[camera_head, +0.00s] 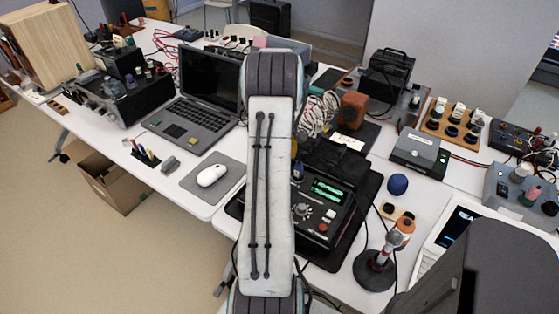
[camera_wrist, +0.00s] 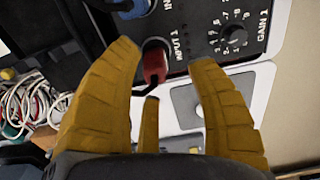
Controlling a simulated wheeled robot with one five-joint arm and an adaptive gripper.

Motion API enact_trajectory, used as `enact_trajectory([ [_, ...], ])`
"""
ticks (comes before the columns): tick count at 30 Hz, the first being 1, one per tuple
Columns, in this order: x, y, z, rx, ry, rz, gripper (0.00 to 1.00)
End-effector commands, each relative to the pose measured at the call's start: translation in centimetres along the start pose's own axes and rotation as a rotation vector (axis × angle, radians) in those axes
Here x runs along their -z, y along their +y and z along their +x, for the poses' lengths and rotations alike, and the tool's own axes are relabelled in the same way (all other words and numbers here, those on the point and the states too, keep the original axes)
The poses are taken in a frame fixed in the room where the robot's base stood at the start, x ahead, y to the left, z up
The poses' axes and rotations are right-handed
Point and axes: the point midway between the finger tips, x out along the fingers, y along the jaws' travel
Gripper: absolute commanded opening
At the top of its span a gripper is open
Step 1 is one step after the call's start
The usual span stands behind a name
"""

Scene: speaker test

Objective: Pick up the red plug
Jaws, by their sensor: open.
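The red plug (camera_wrist: 154,63) shows in the wrist view, seated at the edge of a black device panel (camera_wrist: 205,22) beside the "INPUT 1" label, with a dark socket or cable end at its top. My gripper (camera_wrist: 168,75) is open, with yellow fingers spread on either side of the plug and a third finger below it. The plug lies nearer the left finger; whether anything touches it I cannot tell. In the head view my arm covers the area around the black device (camera_head: 325,205), and neither the red plug nor the gripper can be made out there.
A knob (camera_wrist: 234,38) is on the panel at right. Bundled cables (camera_wrist: 30,105) lie at left. The white mouse (camera_head: 212,175), laptop (camera_head: 200,95) and microphone stand (camera_head: 375,268) are on the crowded table.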

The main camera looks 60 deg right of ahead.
Motion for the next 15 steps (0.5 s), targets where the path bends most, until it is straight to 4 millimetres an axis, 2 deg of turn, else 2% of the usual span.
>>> enact_trajectory([
  [9,-0.2,0.6,3.6,0.003,-0.002,0.001,0.51],
  [15,-0.2,0.6,4.8,0.001,0.0,0.001,0.51],
])
